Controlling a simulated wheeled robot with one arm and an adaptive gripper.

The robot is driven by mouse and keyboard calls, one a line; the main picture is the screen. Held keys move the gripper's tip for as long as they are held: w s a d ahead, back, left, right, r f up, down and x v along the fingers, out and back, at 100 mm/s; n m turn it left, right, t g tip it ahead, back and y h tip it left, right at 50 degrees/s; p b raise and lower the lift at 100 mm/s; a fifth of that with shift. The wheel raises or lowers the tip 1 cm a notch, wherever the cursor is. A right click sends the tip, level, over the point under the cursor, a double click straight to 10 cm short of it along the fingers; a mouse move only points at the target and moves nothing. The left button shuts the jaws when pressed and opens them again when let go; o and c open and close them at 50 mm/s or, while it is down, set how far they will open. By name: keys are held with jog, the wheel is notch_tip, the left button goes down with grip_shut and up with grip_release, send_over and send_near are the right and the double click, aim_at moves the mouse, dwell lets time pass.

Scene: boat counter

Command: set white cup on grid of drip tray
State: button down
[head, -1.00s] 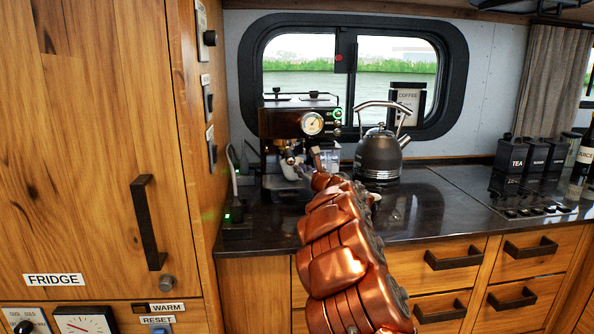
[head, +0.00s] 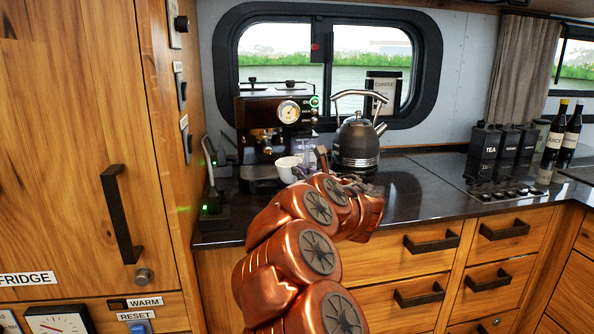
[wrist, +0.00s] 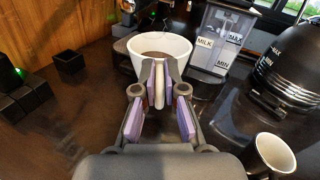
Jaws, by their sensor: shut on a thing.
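The white cup (head: 288,168) is in front of the coffee machine, near the front of the drip tray (head: 258,172). In the wrist view the cup (wrist: 178,45) is upright, with something brown inside. My gripper (wrist: 159,85) is shut on the cup's handle, which sits between the purple finger pads. The cup hides part of the tray in the wrist view. I cannot tell whether the cup touches the grid.
The coffee machine (head: 277,112) stands behind the cup. A clear milk container (wrist: 216,38) is just right of it, then a dark kettle (head: 356,143). A dark mug with a pale inside (wrist: 272,156) stands at lower right in the wrist view. Counter left of the cup is mostly clear.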

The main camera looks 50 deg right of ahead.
aim_at(288, 162)
jog(key=shift+w+a+r+y+p, duration=0.25)
jog(key=shift+w+a+y+p, duration=0.4)
jog(key=shift+w+y+p, duration=0.35)
jog(key=shift+s+f+b, duration=0.1)
jog(key=shift+s+b, duration=0.05)
jog(key=shift+b, duration=0.6)
jog(key=shift+w+d, duration=0.15)
jog(key=shift+w, duration=0.1)
jog(key=shift+w+d+f, duration=0.2)
jog(key=shift+w+d, duration=0.95)
jog(key=shift+w, duration=0.3)
jog(key=shift+w+d+f, duration=0.2)
jog(key=shift+w+d, duration=0.9)
jog(key=shift+w, duration=0.3)
jog(key=shift+w+d, duration=0.3)
jog(key=shift+w, duration=0.2)
jog(key=shift+w+d, duration=0.45)
jog(key=shift+w+d+r+p, duration=0.1)
jog(key=shift+w+d+p, duration=0.6)
jog(key=shift+w, duration=0.5)
jog(key=shift+w+d+p, duration=0.3)
jog(key=shift+w+d, duration=0.4)
